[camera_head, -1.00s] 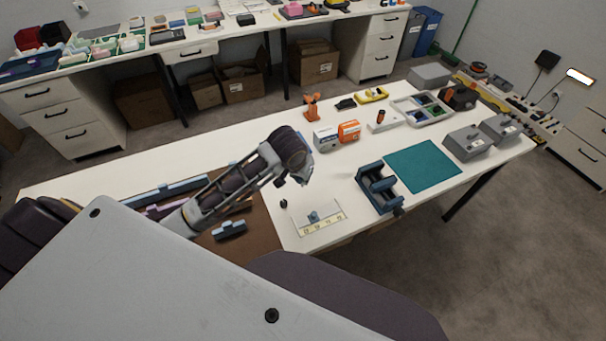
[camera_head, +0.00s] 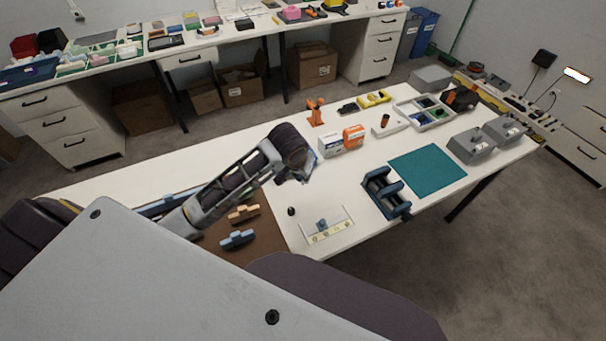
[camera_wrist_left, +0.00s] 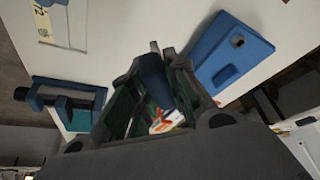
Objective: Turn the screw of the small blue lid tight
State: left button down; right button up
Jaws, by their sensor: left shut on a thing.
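My left gripper (camera_head: 300,176) is above the white table, left of the blue vise. In the left wrist view, its fingers (camera_wrist_left: 155,95) are shut on a dark blue rounded piece (camera_wrist_left: 150,72), partly hidden between them. A blue block with a round hole (camera_wrist_left: 232,52) lies on the table beside the gripper, apart from it. I cannot tell whether it is the small blue lid, and no screw shows clearly. A small blue piece (camera_head: 322,223) sits on a white plate with a yellow label strip (camera_head: 332,237). My right gripper is out of view.
The blue vise (camera_head: 384,192) shows right of the gripper and in the left wrist view (camera_wrist_left: 68,97). A teal mat (camera_head: 428,169), a white-and-blue box (camera_head: 331,145) and an orange box (camera_head: 354,137) stand around. A tan piece (camera_head: 243,213) and blue piece (camera_head: 238,239) lie on the brown mat.

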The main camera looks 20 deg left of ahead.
pick_arm(q)
jog(key=shift+w+a+r+p, duration=0.25)
jog(key=shift+a+r+p, duration=0.15)
jog(key=shift+r, duration=0.3)
jog(key=w+a+r+p, duration=0.1)
jog(key=a+r+p, duration=0.25)
jog(key=a, duration=0.45)
jog(key=w+a+r+p, duration=0.2)
jog(key=a+p, duration=0.2)
jog(key=a, duration=0.4)
jog(key=shift+w+d+f+m+g+h, duration=0.2)
jog(key=shift+d+f+m+h, duration=0.25)
jog(key=shift+d+m, duration=0.65)
jog(key=shift+w+d+f+m+g+h, duration=0.1)
jog(key=shift+w+d+f+m+h, duration=0.3)
jog(key=shift+m, duration=1.15)
jog(key=shift+w+d+f+m+g+h, duration=0.1)
jog(key=shift+d+f+m+h, duration=0.3)
jog(key=shift+d+m+h, duration=0.65)
